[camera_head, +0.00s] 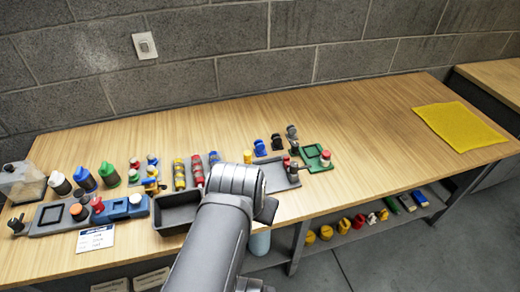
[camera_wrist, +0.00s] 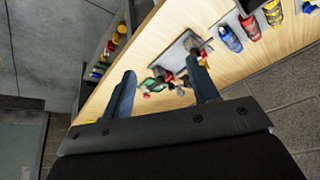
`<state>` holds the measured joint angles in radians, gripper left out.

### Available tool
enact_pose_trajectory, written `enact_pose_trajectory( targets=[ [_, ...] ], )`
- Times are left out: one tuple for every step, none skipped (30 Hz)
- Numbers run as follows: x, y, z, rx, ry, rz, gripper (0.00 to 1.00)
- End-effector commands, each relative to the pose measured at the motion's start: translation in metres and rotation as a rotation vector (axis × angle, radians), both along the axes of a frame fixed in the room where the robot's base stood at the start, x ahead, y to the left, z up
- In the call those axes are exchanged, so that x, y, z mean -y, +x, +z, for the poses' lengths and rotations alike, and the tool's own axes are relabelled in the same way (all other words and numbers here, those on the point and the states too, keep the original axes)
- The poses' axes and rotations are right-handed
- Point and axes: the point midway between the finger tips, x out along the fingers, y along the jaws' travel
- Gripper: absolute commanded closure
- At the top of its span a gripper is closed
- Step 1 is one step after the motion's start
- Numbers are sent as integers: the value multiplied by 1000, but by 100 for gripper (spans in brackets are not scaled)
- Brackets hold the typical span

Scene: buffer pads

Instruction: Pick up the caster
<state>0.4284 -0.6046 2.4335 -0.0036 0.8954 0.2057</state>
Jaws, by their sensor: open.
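Several small caster-like pieces stand in a group right of the table's middle: a blue one (camera_head: 260,148), a black one (camera_head: 277,142) and a dark grey one (camera_head: 291,134). I cannot tell which one the task means. My gripper (camera_wrist: 162,76) is open and empty in the wrist view, its two fingers apart and pointing at a grey plate (camera_wrist: 184,46) and small pieces around it. In the head view my arm's thick grey wrist hides most of the gripper, and only a dark part (camera_head: 267,210) shows. The gripper is above the table, apart from the group.
A green pad (camera_head: 316,160) with a red-topped piece lies beside the casters. A black tray (camera_head: 176,212), colored bottles (camera_head: 85,178) and a blue fixture (camera_head: 124,207) fill the left. A yellow mat (camera_head: 458,126) lies far right. Bare table lies before the mat.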

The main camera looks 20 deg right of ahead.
Motion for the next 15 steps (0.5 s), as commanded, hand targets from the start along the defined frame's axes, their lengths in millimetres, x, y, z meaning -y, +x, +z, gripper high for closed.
enact_pose_trajectory(
  targets=[
    [5, 8, 2, -14, 39, -74, 45],
    [8, 12, 3, -21, 63, -124, 45],
    [11, 18, 4, -30, 94, -191, 45],
    [14, 22, 5, -37, 115, -240, 45],
    [17, 27, 6, -45, 134, -285, 45],
    [21, 33, 6, -56, 157, -343, 45],
    [24, 38, 6, -65, 173, -385, 45],
    [27, 43, 6, -73, 185, -422, 45],
    [31, 50, 6, -87, 201, -471, 45],
    [34, 56, 6, -98, 209, -503, 45],
    [37, 62, 6, -107, 216, -533, 45],
    [42, 70, 7, -120, 220, -568, 45],
    [45, 77, 7, -128, 222, -592, 45],
    [48, 86, 8, -134, 222, -612, 45],
    [52, 97, 9, -141, 218, -636, 45]
  ],
)
